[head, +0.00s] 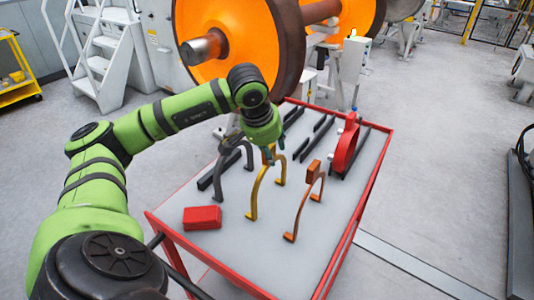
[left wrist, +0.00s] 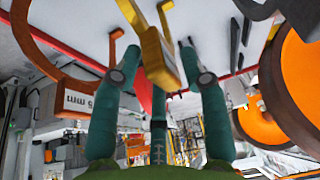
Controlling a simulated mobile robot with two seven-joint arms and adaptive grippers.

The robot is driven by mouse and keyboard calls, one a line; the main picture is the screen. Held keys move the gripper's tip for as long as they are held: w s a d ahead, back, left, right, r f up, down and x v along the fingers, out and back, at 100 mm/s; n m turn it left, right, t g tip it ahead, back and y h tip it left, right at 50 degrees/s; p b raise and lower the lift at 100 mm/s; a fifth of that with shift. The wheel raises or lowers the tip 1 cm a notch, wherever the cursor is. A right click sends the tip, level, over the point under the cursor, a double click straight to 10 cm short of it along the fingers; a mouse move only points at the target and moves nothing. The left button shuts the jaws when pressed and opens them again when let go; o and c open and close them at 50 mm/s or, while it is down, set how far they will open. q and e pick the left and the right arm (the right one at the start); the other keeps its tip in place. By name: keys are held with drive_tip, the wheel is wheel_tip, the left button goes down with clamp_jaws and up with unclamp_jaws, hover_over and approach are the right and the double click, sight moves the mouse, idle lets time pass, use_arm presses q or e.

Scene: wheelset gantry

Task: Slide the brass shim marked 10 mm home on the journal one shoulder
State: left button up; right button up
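The brass-yellow shim (head: 254,192), a bent arch with a block-like tab, stands on the cart; no 10 mm mark is readable. My left gripper (head: 268,148) is directly above its top. In the left wrist view the gripper (left wrist: 158,65) is open, its fingers either side of the yellow shim's tab (left wrist: 157,62), with gaps showing; contact cannot be confirmed. An orange-copper shim (head: 304,202) stands to the right; its tab reads 5 mm in the left wrist view (left wrist: 72,100). A dark grey shim (head: 221,160) stands to the left. A bare journal end (head: 203,49) projects from the orange wheel.
The red-rimmed cart (head: 330,270) also holds a red block (head: 202,217), a red round-backed tool (head: 345,146) and several dark bars (head: 323,124). The wheelset (head: 235,35) stands behind the cart, with white steps (head: 100,60) to its left.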

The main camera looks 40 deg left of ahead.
use_arm(q)
clamp_jaws()
drive_tip(key=shift+r, duration=0.1)
drive_tip(key=shift+r+p, duration=3.5)
drive_tip(key=shift+r, duration=0.7)
drive_tip(key=shift+f, duration=0.1)
